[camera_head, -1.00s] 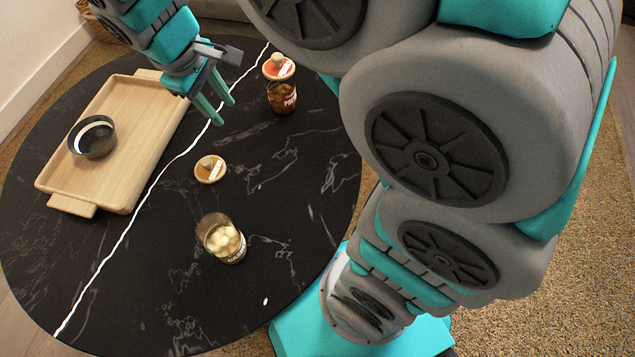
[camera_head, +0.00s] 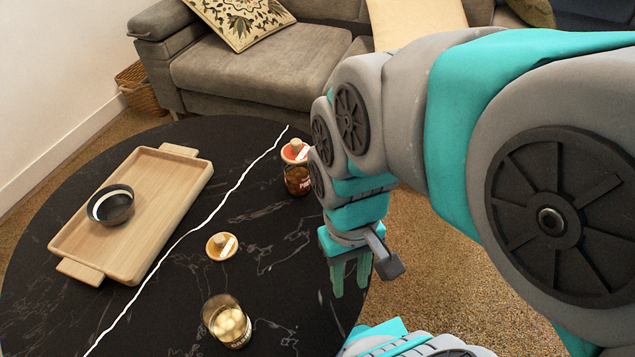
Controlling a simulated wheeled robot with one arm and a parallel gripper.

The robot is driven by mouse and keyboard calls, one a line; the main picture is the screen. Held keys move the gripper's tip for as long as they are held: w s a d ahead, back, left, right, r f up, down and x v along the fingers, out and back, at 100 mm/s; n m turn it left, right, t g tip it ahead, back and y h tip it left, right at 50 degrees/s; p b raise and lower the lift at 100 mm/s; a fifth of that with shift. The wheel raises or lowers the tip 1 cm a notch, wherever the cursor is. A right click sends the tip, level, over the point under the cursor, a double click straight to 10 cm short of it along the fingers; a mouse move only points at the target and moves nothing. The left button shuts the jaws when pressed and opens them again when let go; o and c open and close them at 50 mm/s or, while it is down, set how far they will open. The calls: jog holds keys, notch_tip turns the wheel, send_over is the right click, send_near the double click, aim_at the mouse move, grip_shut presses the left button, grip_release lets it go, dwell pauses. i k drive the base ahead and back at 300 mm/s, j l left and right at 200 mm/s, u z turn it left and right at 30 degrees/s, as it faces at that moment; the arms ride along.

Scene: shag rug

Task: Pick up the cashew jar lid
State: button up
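A round wooden lid (camera_head: 221,246) with a knob and a white label lies flat on the black table. An open glass jar (camera_head: 227,322) of pale nuts stands just below it in the picture; its label is too small to read. My gripper (camera_head: 350,290) points down near the table's right edge, right of the lid and well apart from it. Its two teal fingers are apart with nothing between them.
A dark-filled jar (camera_head: 297,179) with a red-orange and wooden lid stands near the far right table edge. A wooden tray (camera_head: 130,235) holding a dark bowl (camera_head: 111,205) is at left. A grey sofa (camera_head: 250,75) stands behind the table.

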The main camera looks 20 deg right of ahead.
aim_at(221, 247)
jog(key=k+j, duration=0.3)
jog(key=k+j+u, duration=0.1)
jog(key=k+j, duration=0.2)
jog(key=j, duration=0.2)
jog(key=k+j, duration=0.3)
jog(key=j, duration=0.15)
jog(key=i+l, duration=0.15)
jog(key=k+l+z, duration=0.2)
jog(key=i+l+z, duration=0.35)
jog(key=l+z, duration=0.15)
jog(key=l, duration=0.15)
